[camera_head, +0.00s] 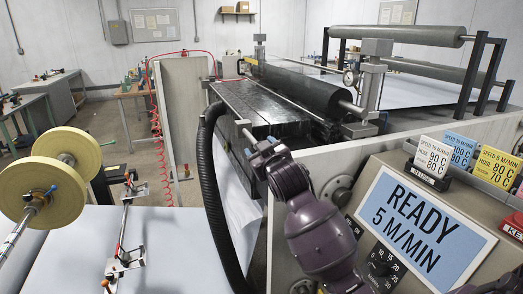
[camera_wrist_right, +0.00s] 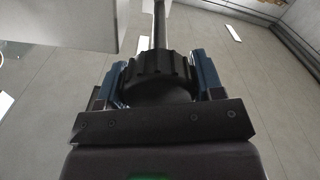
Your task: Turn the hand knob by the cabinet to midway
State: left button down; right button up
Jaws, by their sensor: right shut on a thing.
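The hand knob (camera_wrist_right: 160,72) is black and ribbed, on a metal shaft, in the right wrist view. The two blue fingers of my right gripper stand on either side of it, and the gripper is shut on it. In the head view my right gripper (camera_head: 257,145) reaches the near end of the black coating machine. There the gripper and wrist mostly hide the knob, so I cannot read its turn angle. The grey control cabinet (camera_head: 340,160) stands right beside my right arm. My left gripper is not in view.
A sign reading READY 5 M/MIN (camera_head: 420,228), a dial (camera_head: 381,262) and several setting cards (camera_head: 433,157) are on the cabinet. A black hose (camera_head: 207,190) bends down left of my right gripper. Yellow rolls (camera_head: 45,190) stand at the left.

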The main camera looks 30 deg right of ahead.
jog(key=n, duration=0.3)
jog(key=shift+f+n, duration=0.1)
jog(key=shift+n, duration=0.3)
jog(key=n, duration=0.3)
jog(key=shift+n, duration=0.3)
jog(key=n, duration=0.3)
jog(key=shift+a+f+n, duration=0.1)
jog(key=shift+n, duration=2.2)
jog(key=shift+f, duration=0.1)
jog(key=o, duration=0.9)
